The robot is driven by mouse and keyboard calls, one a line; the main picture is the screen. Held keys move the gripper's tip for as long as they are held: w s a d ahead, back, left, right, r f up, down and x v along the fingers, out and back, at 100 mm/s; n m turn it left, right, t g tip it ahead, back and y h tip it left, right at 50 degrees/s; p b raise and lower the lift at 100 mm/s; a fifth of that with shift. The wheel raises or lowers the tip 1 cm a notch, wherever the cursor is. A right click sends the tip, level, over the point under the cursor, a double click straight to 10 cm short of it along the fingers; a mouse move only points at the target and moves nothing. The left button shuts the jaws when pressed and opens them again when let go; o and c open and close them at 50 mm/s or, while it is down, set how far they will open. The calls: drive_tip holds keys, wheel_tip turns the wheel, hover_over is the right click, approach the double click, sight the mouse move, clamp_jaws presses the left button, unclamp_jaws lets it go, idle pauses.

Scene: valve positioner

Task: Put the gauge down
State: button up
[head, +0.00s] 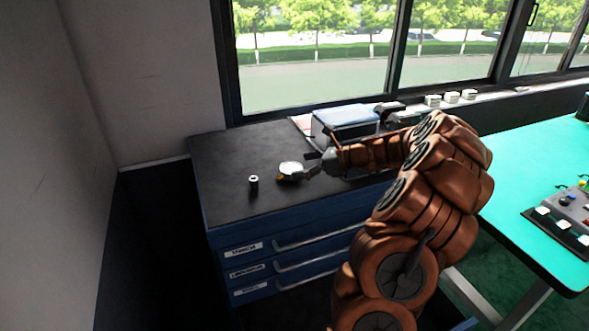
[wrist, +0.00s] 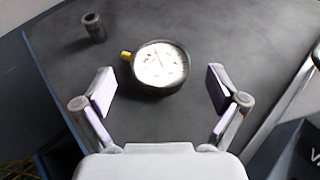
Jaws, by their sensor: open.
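The gauge (wrist: 160,65) is a round white-faced dial with a dark rim and a small yellow fitting on its left side. In the wrist view it lies face up on the dark cabinet top, just ahead of my gripper (wrist: 162,92). My gripper is open, with one finger to each side and clear space between each finger and the gauge. In the head view the gauge (head: 291,169) sits on the cabinet top at the tip of my arm. My gripper (head: 308,172) is small and partly blurred there.
A small dark cylinder (head: 253,182) stands on the cabinet top (head: 222,165), left of the gauge. A blue-and-white box (head: 345,120) stands behind, near the window. A green table (head: 535,150) with a control box is at the right. The cabinet's left part is clear.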

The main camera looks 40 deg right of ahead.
drive_tip(key=b+v, duration=0.1)
drive_tip(key=v, duration=0.8)
drive_tip(key=a+n+g, duration=0.1)
drive_tip(key=a+n, duration=0.1)
drive_tip(key=a, duration=0.3)
drive_tip(key=a+r+n+g+y, duration=0.1)
drive_tip(key=a+n, duration=0.1)
drive_tip(key=a, duration=0.3)
drive_tip(key=a+n+g, duration=0.2)
drive_tip(key=a, duration=0.3)
drive_tip(key=shift+w+a+r+n+y, duration=0.3)
drive_tip(key=shift+r, duration=0.1)
drive_tip(key=s+a+f+n+g+h, duration=0.1)
drive_tip(key=s+a+n+g, duration=0.25)
drive_tip(key=a, duration=0.45)
drive_tip(key=s+a+n+g, duration=0.2)
drive_tip(key=s+a+n, duration=0.25)
drive_tip(key=a, duration=0.35)
drive_tip(key=s+a+f+n+g+h, duration=0.3)
drive_tip(key=s+a+n, duration=0.35)
drive_tip(key=s, duration=0.35)
drive_tip(key=s+d+f+n+h, duration=0.1)
drive_tip(key=s+n+h, duration=0.1)
drive_tip(key=s+n, duration=0.2)
drive_tip(key=s+d+f+n+h, duration=0.2)
drive_tip(key=s+n+h, duration=0.1)
drive_tip(key=s, duration=0.6)
drive_tip(key=shift+d+n, duration=0.15)
drive_tip(key=shift+n, duration=0.4)
